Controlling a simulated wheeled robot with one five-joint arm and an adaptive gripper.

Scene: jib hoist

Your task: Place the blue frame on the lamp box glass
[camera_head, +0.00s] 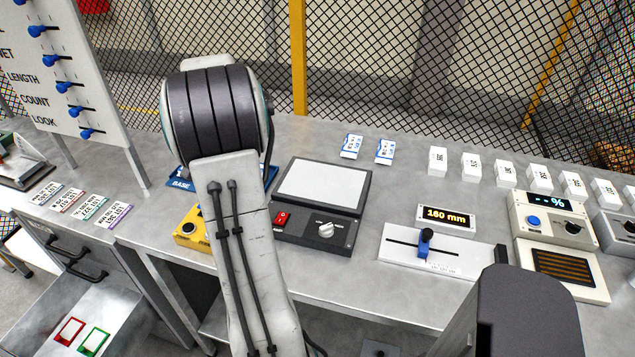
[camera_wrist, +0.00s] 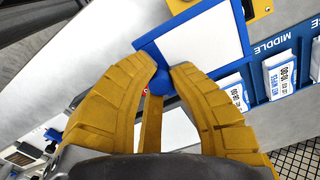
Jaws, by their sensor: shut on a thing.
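The blue frame (camera_wrist: 243,28) is in the upper middle of the wrist view, with a pale white area inside its border. My gripper (camera_wrist: 165,72) has its yellow fingers closed on a blue tab at the frame's near corner. In the head view, the gripper and frame are hidden behind my arm. The lamp box (camera_head: 267,231) is a dark box with a white glass (camera_head: 322,184), a red switch and a white knob. In the wrist view, a white panel, likely the glass (camera_wrist: 180,132), shows between my fingers, apart from the frame's white area.
In the wrist view, the rack (camera_wrist: 262,88) holds white cards. Right of the lamp box stand a slide gauge (camera_head: 440,250) and a 160 mm display (camera_head: 447,217). Mesh fencing runs behind.

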